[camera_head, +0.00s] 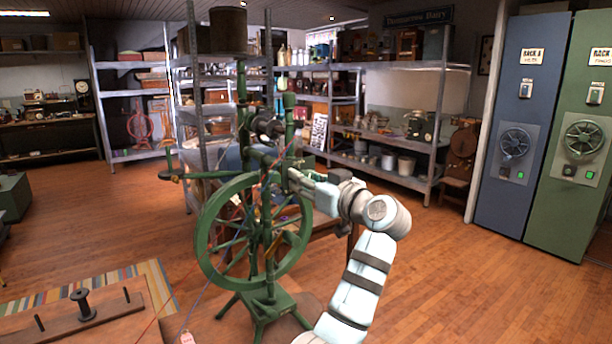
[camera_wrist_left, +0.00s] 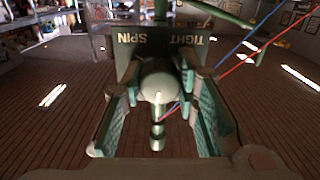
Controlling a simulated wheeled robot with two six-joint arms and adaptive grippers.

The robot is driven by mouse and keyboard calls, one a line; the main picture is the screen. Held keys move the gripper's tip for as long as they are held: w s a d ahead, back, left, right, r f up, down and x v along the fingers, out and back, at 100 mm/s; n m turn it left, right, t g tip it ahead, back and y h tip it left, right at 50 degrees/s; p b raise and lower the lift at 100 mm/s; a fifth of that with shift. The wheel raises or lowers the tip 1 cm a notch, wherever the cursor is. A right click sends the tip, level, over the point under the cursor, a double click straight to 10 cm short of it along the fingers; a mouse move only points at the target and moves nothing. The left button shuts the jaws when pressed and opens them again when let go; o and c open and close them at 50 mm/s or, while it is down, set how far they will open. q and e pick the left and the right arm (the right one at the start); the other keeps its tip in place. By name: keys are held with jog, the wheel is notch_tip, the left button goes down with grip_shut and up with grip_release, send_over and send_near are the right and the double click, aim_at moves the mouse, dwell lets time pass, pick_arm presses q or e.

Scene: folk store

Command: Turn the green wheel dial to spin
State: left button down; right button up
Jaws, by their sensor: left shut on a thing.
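The green spinning wheel (camera_head: 204,240) stands upright in the middle of the head view, on a green stand. In the left wrist view, a plate marked SPIN and TIGHT (camera_wrist_left: 150,50) shows behind a pale rounded knob (camera_wrist_left: 157,85), the wheel dial, with SPIN on the left and TIGHT on the right. My left gripper (camera_head: 300,178) reaches the post from the right in the head view. In the left wrist view the gripper (camera_wrist_left: 160,130) has its fingers on either side of the knob, shut on it. The exact contact is hard to see. My right gripper is not in view.
A bench (camera_head: 105,325) with a dark spool (camera_head: 82,303) lies at front left. Red and blue threads run by the wheel. Metal shelves (camera_head: 400,175) with goods stand behind. Blue and green cabinets (camera_head: 560,235) stand at right. Wood floor is open at both sides.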

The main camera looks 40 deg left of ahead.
pick_arm(q)
jog(key=m+p, duration=0.2)
jog(key=m, duration=0.1)
jog(key=shift+r+m+p, duration=0.25)
jog(key=shift+m+p, duration=0.05)
jog(key=m+p, duration=0.3)
jog(key=shift+m, duration=0.3)
jog(key=m+p, duration=0.9)
jog(key=shift+r, duration=0.1)
jog(key=m+p, duration=0.1)
jog(key=m, duration=0.1)
jog(key=shift+m, duration=0.3)
jog(key=shift+f+m+p, duration=0.2)
jog(key=shift+m+p, duration=0.2)
jog(key=shift+m, duration=0.9)
jog(key=c, duration=1.4)
grip_release()
jog(key=shift+c, duration=0.2)
jog(key=shift+o, duration=1.1)
jog(key=shift+w+f, duration=0.1)
jog(key=shift+f, duration=0.05)
